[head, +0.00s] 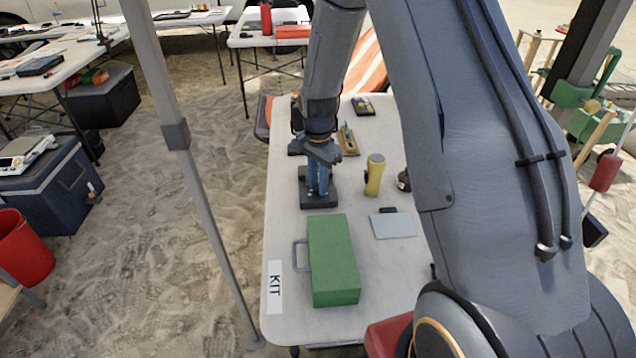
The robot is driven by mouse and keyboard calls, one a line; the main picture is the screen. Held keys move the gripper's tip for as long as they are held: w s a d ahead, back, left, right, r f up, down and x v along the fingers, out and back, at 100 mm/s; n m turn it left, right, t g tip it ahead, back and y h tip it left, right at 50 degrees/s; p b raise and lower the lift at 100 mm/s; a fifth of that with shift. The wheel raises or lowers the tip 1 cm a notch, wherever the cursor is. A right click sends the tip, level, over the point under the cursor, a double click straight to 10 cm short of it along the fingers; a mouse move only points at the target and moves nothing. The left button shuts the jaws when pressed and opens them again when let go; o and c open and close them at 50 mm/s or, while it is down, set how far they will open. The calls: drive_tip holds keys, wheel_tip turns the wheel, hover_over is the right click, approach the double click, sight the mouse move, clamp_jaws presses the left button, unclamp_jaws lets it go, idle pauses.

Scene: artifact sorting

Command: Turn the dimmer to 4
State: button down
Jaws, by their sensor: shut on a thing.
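A dark grey block (320,203), which looks like the dimmer, sits on the white table just behind the green case. My gripper (318,192) points straight down over it, with its blue fingers reaching to its top. The gripper is shut on what seems to be the dimmer's knob. The knob itself is hidden by the fingers, and no scale or number can be read from here.
A yellow flashlight (374,175) and a grey plate (393,224) are to the right. A wooden tray (348,140) is behind. A tent pole (205,190) stands left of the table (395,290).

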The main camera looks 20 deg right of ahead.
idle(0.3)
drive_tip(key=c, duration=1.5)
unclamp_jaws()
drive_tip(key=shift+c, duration=0.2)
drive_tip(key=shift+r, duration=0.1)
drive_tip(key=shift+r+b, duration=0.85)
drive_tip(key=shift+r, duration=3)
drive_tip(key=s+r+n, duration=0.2)
drive_tip(key=s+n, duration=0.4)
drive_tip(key=s, duration=0.5)
drive_tip(key=s+r+n, duration=0.2)
drive_tip(key=s+n, duration=0.4)
drive_tip(key=s, duration=0.6)
drive_tip(key=shift+s+a+r+t, duration=0.2)
drive_tip(key=shift+r+t, duration=0.1)
drive_tip(key=shift+t, duration=0.1)
